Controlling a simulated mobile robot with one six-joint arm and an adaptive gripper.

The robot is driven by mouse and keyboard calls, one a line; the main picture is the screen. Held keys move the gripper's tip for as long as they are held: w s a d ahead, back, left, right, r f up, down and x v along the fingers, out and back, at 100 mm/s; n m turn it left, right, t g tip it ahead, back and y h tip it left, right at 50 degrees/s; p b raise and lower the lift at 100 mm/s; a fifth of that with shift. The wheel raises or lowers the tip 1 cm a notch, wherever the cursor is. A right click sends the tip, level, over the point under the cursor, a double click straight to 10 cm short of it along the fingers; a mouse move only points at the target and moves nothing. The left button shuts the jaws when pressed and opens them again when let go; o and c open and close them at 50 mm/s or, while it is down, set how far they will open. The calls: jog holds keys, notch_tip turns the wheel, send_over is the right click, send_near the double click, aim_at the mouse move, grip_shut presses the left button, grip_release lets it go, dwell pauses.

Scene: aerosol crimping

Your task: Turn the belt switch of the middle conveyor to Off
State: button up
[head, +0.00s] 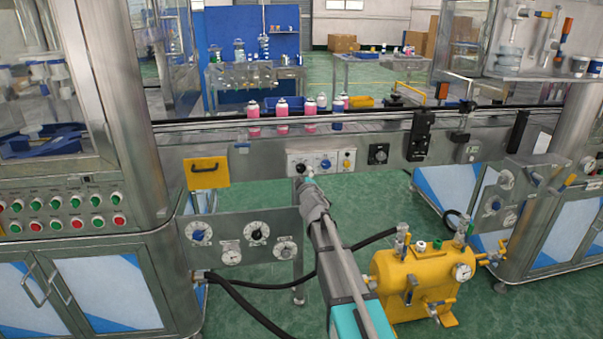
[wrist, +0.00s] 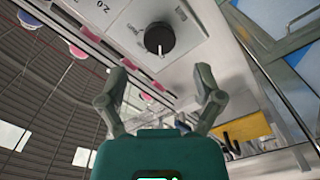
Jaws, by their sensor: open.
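A white switch panel (head: 317,162) is on the front of the middle conveyor (head: 370,140). In the head view it carries a black knob partly behind my gripper, a blue knob (head: 326,163) and a yellow one (head: 347,164). In the wrist view the black rotary knob (wrist: 159,38) sits on its white plate (wrist: 190,20), with a pale pointer mark toward the bottom of the picture. The small lettering around it is too tilted to read surely. My gripper (wrist: 164,72) is open and empty; its fingers point at the panel, apart from the knob. In the head view my gripper (head: 304,182) is just below the panel.
Pink-filled bottles (head: 282,107) stand on the belt above. A yellow handled plate (head: 206,172) and black control box (head: 378,153) flank the panel. A gauge plate (head: 240,238) is lower left; a yellow tank (head: 425,278) with hoses stands lower right.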

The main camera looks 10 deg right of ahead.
jog(key=s, duration=0.6)
